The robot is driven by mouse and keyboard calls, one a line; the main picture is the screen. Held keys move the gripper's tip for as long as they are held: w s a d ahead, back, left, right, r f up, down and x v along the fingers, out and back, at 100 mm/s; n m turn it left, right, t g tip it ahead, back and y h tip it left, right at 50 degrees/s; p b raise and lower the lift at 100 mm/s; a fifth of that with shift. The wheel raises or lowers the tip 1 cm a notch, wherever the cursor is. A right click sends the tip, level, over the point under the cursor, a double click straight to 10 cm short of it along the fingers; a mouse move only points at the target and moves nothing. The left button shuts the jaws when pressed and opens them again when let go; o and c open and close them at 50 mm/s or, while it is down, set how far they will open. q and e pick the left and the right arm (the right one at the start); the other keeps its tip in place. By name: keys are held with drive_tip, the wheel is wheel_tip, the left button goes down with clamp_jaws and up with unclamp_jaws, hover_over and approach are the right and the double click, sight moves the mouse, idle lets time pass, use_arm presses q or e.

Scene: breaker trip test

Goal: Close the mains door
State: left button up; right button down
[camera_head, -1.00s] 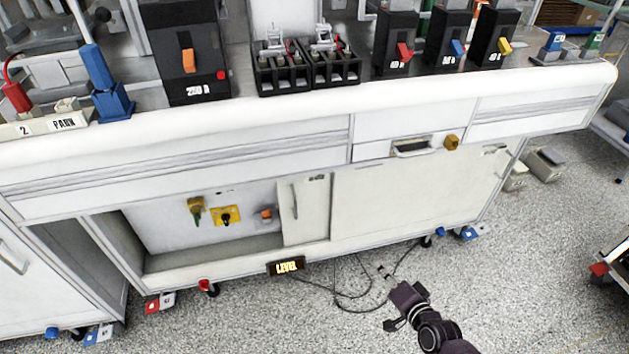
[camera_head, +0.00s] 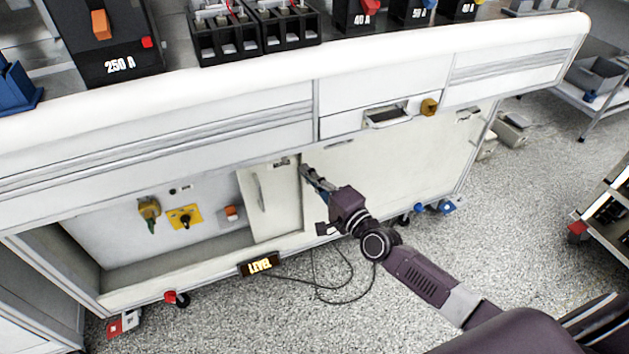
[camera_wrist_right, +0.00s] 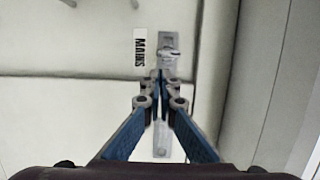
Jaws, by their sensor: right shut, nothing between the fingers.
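The mains door (camera_head: 270,215) is a narrow white panel with a vertical handle (camera_head: 259,192), at the right side of an open compartment under the bench. In the right wrist view, a MAINS label (camera_wrist_right: 139,48) sits on the white panel (camera_wrist_right: 70,40) beside a small metal fitting (camera_wrist_right: 168,42). My right gripper (camera_head: 306,171) is shut and empty at the door's upper right edge; in its wrist view the fingertips (camera_wrist_right: 160,78) overlap the fitting. Whether they touch it, I cannot tell. My left gripper is not in view.
The open compartment (camera_head: 150,270) shows a green-yellow plug (camera_head: 149,209), a yellow rotary switch (camera_head: 185,217) and an orange switch (camera_head: 231,212). A wide white panel (camera_head: 400,165) lies right of the door.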

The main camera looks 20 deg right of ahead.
drive_tip(key=x, duration=0.4)
drive_tip(key=shift+w+a+b, duration=0.1)
drive_tip(key=shift+w+b, duration=0.2)
drive_tip(key=shift+w, duration=0.1)
drive_tip(key=shift+a, duration=0.1)
